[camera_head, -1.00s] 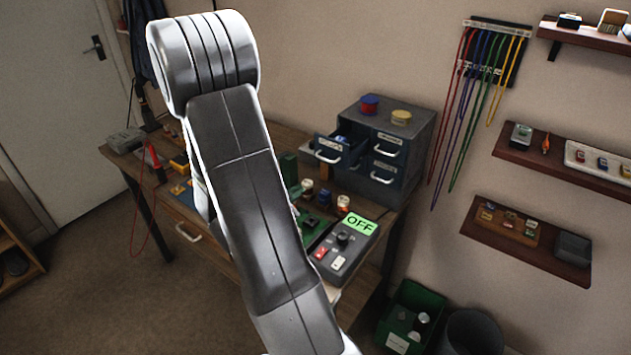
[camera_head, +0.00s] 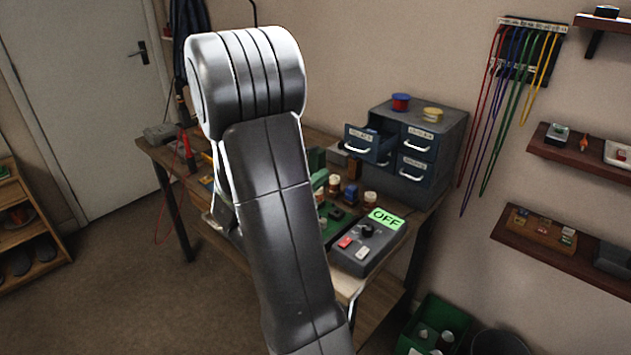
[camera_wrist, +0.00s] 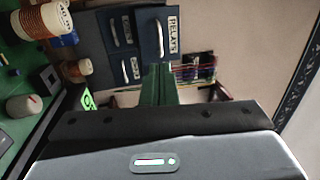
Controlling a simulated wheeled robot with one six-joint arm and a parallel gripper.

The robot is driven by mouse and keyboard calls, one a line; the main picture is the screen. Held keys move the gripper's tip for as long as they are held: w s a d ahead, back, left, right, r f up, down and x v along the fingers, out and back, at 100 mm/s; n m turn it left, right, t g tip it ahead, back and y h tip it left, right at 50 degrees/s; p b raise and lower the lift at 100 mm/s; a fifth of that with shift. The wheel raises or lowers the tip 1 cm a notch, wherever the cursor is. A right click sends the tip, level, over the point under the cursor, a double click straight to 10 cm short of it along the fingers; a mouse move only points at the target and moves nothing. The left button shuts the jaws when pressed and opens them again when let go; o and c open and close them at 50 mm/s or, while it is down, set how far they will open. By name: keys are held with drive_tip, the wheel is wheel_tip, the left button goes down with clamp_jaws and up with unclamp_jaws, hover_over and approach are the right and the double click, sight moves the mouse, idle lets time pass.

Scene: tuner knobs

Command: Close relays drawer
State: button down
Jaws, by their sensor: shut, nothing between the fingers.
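The relays drawer (camera_head: 370,144) is the top left drawer of the blue-grey cabinet (camera_head: 440,125) and stands pulled out, with a pale bar handle. In the wrist view, which is turned on its side, the drawer front (camera_wrist: 150,34) shows its RELAYS label and handle at the top centre. My gripper (camera_wrist: 160,70) is shut and empty; its greenish fingers point towards the drawer front and overlap its lower edge in the picture. I cannot tell whether they touch it.
The other cabinet drawers look shut. A blue-red spool (camera_head: 400,102) and a yellow one (camera_head: 433,114) sit on top. A green bin (camera_head: 435,325) is on the floor.

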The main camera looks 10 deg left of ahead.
drive_tip(key=p, duration=0.2)
approach(359, 145)
drive_tip(key=x, duration=0.4)
drive_tip(key=shift+a+r, duration=0.1)
drive_tip(key=shift+r, duration=0.05)
drive_tip(key=shift+w+d+b, duration=0.3)
drive_tip(key=shift+b, duration=0.1)
drive_tip(key=b+x, duration=0.2)
drive_tip(key=x, duration=0.1)
drive_tip(key=f+b+x, duration=0.1)
drive_tip(key=b+x, duration=0.1)
drive_tip(key=x, duration=0.2)
drive_tip(key=f+b+x, duration=0.1)
drive_tip(key=x, duration=0.3)
drive_tip(key=shift+d+b, duration=0.2)
drive_tip(key=shift+b, duration=0.2)
drive_tip(key=shift+w+r, duration=0.1)
drive_tip(key=shift+r, duration=0.2)
